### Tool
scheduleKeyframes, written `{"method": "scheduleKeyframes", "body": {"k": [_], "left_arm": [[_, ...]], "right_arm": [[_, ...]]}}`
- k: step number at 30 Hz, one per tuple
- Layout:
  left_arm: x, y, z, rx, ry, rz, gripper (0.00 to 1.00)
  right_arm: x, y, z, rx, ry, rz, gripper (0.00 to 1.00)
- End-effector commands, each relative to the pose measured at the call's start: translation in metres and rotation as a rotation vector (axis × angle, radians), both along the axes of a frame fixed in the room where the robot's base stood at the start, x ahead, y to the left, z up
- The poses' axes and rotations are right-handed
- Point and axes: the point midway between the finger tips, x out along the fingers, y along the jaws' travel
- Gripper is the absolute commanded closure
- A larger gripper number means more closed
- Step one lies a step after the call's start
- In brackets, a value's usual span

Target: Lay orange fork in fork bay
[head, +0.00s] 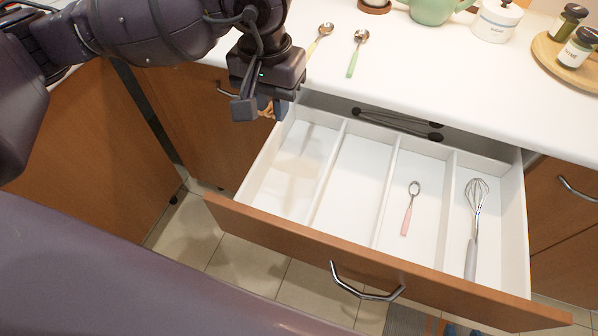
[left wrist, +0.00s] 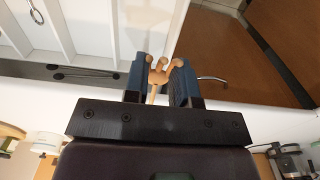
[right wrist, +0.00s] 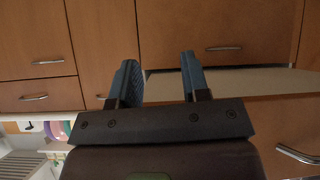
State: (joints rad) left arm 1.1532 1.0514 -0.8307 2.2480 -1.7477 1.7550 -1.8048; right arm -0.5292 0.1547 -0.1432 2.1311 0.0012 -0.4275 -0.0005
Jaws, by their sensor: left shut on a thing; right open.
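My left gripper (head: 262,108) is over the back left corner of the open drawer (head: 330,255). It is shut on an orange-brown piece with rounded prongs, the orange fork (left wrist: 158,75), seen between the fingers in the left wrist view. In the head view the gripper mostly hides it. The drawer's white tray has several long bays. The leftmost bay (head: 288,175) and the one beside it (head: 352,180) are empty. No label shows which is the fork bay. A pink-handled spoon (head: 408,210) and a whisk (head: 474,220) lie in the bays to the right. My right gripper (right wrist: 157,78) is open and empty, facing cabinet fronts.
Yellow-handled (head: 320,40) and green-handled (head: 356,55) spoons lie on the white counter (head: 440,80) behind the drawer. A green teapot (head: 432,10), a white jar (head: 495,20) and a wooden tray (head: 550,60) with jars stand further back. Bay dividers are raised.

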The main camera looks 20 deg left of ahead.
Motion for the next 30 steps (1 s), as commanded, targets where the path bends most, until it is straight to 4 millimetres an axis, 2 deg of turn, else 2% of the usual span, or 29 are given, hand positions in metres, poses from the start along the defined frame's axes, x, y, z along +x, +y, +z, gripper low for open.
{"method": "scheduleKeyframes", "body": {"k": [3, 8, 24, 30], "left_arm": [[0.003, -0.018, -0.004, 0.0, -0.001, -0.012, 0.98], [0.004, -0.026, -0.017, 0.004, 0.002, -0.014, 0.98], [0.003, -0.026, -0.13, 0.003, 0.007, -0.013, 0.98], [0.004, -0.026, -0.15, 0.004, 0.001, -0.015, 0.98]], "right_arm": [[0.0, 0.0, 0.001, 0.0, -0.002, 0.0, 0.57], [-0.001, 0.0, -0.001, 0.0, 0.003, 0.0, 0.57], [-0.008, -0.001, -0.024, -0.001, 0.04, 0.0, 0.57], [-0.005, -0.002, -0.021, -0.005, 0.031, 0.002, 0.57]]}}
